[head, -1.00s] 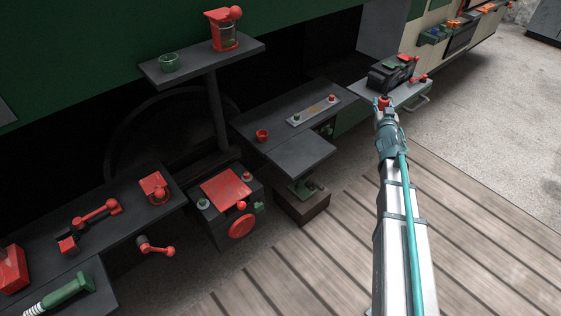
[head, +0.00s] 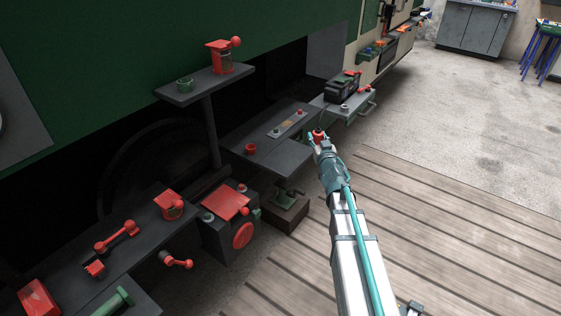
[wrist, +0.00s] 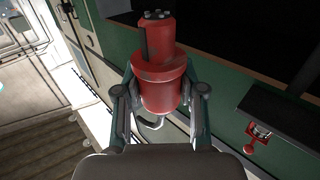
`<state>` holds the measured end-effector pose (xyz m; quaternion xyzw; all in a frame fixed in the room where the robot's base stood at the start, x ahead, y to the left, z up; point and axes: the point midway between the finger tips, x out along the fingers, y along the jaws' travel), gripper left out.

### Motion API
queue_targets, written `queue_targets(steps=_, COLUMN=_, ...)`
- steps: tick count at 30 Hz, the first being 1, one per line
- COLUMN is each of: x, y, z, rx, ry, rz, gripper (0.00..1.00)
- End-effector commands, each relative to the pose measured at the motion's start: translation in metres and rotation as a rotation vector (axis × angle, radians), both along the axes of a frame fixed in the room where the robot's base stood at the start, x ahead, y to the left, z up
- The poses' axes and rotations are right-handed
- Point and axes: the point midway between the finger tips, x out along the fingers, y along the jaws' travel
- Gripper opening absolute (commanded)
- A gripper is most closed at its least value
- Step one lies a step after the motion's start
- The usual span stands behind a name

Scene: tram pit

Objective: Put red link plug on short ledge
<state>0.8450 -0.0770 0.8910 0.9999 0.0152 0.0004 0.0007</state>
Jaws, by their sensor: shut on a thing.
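The red link plug (wrist: 162,80) is held upright between the two fingers of my gripper (wrist: 160,92) in the wrist view. It has a wide collar and a narrower top with dark pins. Several dark ledges show; I cannot tell which is the short ledge. One high ledge (head: 198,90) carries a green cup and a red lantern-like thing. A middle ledge (head: 272,150) carries a red cup.
A right ledge (head: 330,106) holds a black case (head: 343,88) and small red parts. At lower left a bench (head: 120,262) holds red handles. A red-topped box (head: 216,232) stands between. Wooden decking (head: 450,220) lies open at right.

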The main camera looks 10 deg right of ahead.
Motion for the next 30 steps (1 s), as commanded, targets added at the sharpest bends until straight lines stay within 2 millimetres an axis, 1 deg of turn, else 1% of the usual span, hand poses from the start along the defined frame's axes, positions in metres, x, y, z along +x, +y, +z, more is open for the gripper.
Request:
queue_targets(steps=5, x=0.021, y=0.010, z=-0.013, rx=0.002, ry=-0.001, rz=0.008, gripper=0.02)
queue_targets(steps=15, x=0.089, y=0.044, z=-0.048, rx=0.002, ry=-0.002, rz=0.008, gripper=0.02)
queue_targets(steps=18, x=0.098, y=0.050, z=-0.068, rx=0.001, ry=-0.001, rz=0.008, gripper=0.02)
queue_targets(steps=21, x=0.108, y=0.055, z=-0.080, rx=0.001, ry=-0.001, rz=0.007, gripper=0.02)
queue_targets(steps=24, x=0.114, y=0.058, z=-0.087, rx=0.001, ry=-0.001, rz=0.006, gripper=0.02)
queue_targets(steps=30, x=0.119, y=0.061, z=-0.093, rx=0.000, ry=-0.001, rz=0.006, gripper=0.02)
